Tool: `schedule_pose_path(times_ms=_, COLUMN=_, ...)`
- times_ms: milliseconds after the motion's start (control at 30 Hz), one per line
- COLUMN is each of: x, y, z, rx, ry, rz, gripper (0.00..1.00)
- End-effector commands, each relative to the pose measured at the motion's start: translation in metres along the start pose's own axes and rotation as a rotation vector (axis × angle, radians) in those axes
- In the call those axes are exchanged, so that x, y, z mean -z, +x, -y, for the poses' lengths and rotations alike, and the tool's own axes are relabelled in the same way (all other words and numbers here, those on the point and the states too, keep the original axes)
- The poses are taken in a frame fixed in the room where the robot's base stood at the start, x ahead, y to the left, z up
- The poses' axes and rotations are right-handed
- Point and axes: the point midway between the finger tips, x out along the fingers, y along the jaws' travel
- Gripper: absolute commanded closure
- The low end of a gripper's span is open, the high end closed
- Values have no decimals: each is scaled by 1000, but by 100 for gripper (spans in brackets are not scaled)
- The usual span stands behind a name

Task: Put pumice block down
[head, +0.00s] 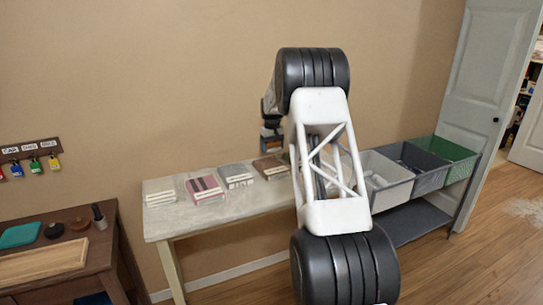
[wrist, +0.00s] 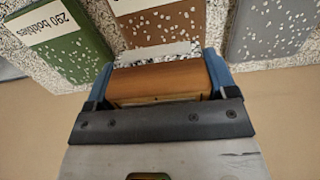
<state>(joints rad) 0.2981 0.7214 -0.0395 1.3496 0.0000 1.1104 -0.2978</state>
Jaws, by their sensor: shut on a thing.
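My gripper (wrist: 160,72) is shut on a brown block, the pumice block (wrist: 160,82), held between its two blue fingers in the wrist view. Its smooth brown side faces the camera; its underside is hidden. In the head view my gripper (head: 271,137) hangs over the back of the pale table (head: 170,222), near a brown speckled slab (head: 270,167). In the wrist view this brown slab (wrist: 165,22) lies just beyond the held block. I cannot tell whether the block touches the table.
A green slab (wrist: 62,40) labelled "290 bobbles" and a grey slab (wrist: 268,28) flank the brown one. More slabs (head: 205,189) lie along the table to the left. Grey bins (head: 385,180) and a green bin (head: 450,158) stand right. The wall (head: 150,80) is close behind.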

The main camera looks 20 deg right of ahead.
Motion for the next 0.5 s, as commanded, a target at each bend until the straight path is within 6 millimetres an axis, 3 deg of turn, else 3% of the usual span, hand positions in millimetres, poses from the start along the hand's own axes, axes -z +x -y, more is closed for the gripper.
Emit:
schedule_pose_path(times_ms=267, x=-3, y=0, z=2, rx=0, ry=0, rz=-1, gripper=56)
schedule_pose_path(times_ms=500, x=-17, y=0, z=15, rx=0, ry=0, rz=-1, gripper=56)
